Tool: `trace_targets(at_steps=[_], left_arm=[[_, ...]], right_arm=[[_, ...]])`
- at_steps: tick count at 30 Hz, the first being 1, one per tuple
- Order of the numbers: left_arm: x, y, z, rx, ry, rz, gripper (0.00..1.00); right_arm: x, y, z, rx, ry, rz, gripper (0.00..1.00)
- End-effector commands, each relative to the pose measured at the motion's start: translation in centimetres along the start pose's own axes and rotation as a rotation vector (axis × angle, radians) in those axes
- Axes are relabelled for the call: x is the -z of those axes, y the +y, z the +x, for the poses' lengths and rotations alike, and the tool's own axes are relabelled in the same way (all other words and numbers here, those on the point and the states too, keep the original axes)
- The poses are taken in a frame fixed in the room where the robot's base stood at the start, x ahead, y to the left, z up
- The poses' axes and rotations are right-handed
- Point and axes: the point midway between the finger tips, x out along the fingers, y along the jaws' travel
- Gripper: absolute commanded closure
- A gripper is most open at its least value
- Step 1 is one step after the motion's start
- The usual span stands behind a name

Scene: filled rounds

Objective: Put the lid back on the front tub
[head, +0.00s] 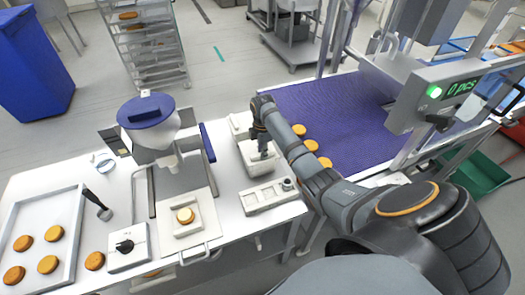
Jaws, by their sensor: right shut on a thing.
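My right gripper (263,150) points down over the front white tub (247,163), between the filling machine and the conveyor. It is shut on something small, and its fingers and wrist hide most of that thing. I cannot tell the lid's outline clearly, or whether it touches the tub's rim. A second white tub (238,121) stands just behind, partly covered by my right arm. My left gripper is not in view.
A white fixture (268,196) with a knob lies in front of the tub. The filling machine with a blue-topped hopper (147,112) stands left. The purple conveyor belt (350,130) carries several rounds at right. A tray (67,235) of rounds lies far left.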

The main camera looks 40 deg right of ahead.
Motion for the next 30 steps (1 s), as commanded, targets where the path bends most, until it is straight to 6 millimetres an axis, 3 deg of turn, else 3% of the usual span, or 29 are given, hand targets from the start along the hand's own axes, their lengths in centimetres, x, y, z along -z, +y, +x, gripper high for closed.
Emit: trace_targets(at_steps=[30], left_arm=[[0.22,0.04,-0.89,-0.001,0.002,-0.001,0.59]], right_arm=[[-0.01,-0.03,-0.01,0.0,0.0,0.0,1.0]])
